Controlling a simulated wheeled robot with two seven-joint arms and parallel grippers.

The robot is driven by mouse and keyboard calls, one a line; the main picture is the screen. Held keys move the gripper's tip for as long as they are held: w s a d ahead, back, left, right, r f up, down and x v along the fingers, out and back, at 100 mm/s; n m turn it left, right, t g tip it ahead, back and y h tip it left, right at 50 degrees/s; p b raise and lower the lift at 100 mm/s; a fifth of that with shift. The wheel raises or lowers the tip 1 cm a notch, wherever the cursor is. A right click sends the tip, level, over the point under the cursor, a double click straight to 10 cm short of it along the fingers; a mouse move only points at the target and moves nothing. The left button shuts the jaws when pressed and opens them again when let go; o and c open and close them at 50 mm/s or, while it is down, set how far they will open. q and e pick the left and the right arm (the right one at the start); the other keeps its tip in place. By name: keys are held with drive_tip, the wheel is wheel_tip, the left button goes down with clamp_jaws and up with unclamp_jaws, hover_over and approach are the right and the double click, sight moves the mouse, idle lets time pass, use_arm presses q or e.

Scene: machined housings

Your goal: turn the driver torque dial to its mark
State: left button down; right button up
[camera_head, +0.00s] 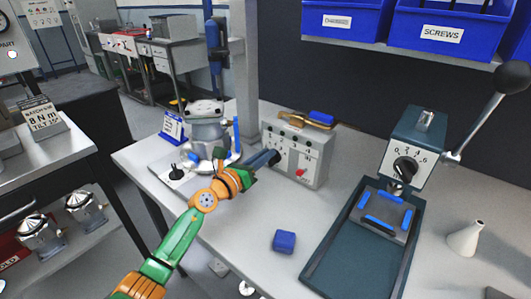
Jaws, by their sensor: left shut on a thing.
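The grey driver controller box (312,160) stands on the bench, its front panel carrying dark marks, small knobs and a red button. My left gripper (272,157) reaches in from the lower left to the left part of this panel. Its dark fingers are shut on the torque dial there; the fingers hide the dial, so its pointer and mark cannot be read. My right gripper is not in view.
A metal housing (208,132) stands on the bench behind my left arm. A press (412,150) with a numbered black knob and long lever stands right. A blue block (284,241) and a pale cone (465,238) stand on the bench. Blue bins (440,35) hang above.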

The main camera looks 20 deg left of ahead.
use_arm(q)
drive_tip(key=n, duration=0.2)
drive_tip(key=n+p, duration=0.1)
drive_tip(key=n, duration=0.1)
drive_tip(key=shift+w+a+f, duration=0.1)
drive_tip(key=shift+a+f, duration=0.05)
drive_tip(key=shift+a, duration=0.2)
drive_tip(key=shift+w+a+f+n+p, duration=0.1)
drive_tip(key=shift+f+n+p, duration=0.15)
drive_tip(key=shift+n, duration=0.8)
drive_tip(key=shift+a+f+n+p, duration=0.1)
drive_tip(key=shift+n+p, duration=0.1)
drive_tip(key=shift+n, duration=0.85)
drive_tip(key=c, duration=0.9)
unclamp_jaws()
drive_tip(key=shift+o, duration=0.2)
drive_tip(key=shift+a, duration=0.1)
drive_tip(key=p+v, duration=0.1)
drive_tip(key=v, duration=0.6)
